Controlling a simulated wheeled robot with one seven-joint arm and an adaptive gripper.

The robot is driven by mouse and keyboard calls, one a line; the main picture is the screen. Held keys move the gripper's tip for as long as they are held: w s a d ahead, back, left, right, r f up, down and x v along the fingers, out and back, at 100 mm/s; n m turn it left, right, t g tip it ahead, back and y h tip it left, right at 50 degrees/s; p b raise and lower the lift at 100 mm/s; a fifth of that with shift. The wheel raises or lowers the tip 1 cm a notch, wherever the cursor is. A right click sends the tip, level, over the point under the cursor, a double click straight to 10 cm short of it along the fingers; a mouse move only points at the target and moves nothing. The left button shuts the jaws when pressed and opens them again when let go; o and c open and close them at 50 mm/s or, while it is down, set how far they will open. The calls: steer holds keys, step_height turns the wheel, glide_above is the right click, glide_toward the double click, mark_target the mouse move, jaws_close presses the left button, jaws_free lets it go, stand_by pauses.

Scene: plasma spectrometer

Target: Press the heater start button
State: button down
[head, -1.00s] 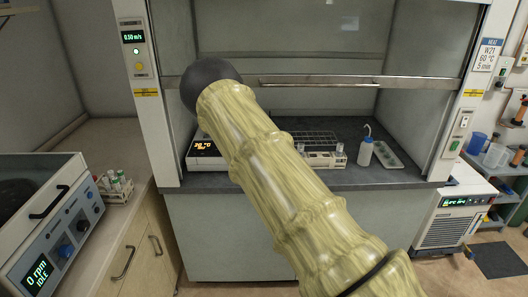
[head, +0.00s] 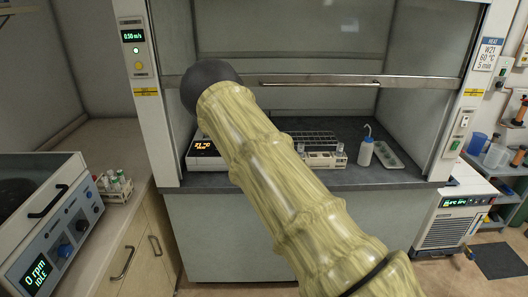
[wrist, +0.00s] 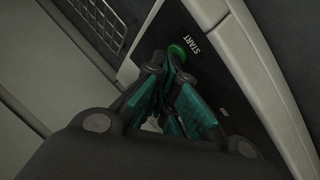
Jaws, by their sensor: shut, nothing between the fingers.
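The heater (head: 203,152) is a white box with a lit orange display on the fume hood worktop, partly hidden behind my arm in the head view. Its display appears to read 21 °C; the smaller line is hard to read. In the wrist view, the green start button (wrist: 177,51) sits on a dark panel beside the word START. My gripper (wrist: 168,73) is shut and empty, with its teal-padded fingertips right at the button's near edge. I cannot tell whether they touch it. The head view does not show my gripper.
The hood's raised sash (head: 320,81) crosses above the worktop. A rack with vials (head: 325,158), a wash bottle (head: 366,148) and a white tray (head: 388,155) stand to the right. A centrifuge (head: 50,225) showing 0 rpm IDLE is at the left.

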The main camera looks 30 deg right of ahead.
stand_by(0.4)
steer(key=shift+r, duration=0.8)
steer(key=shift+r+p, duration=0.95)
steer(key=shift+r, duration=1.55)
steer(key=shift+f, duration=0.1)
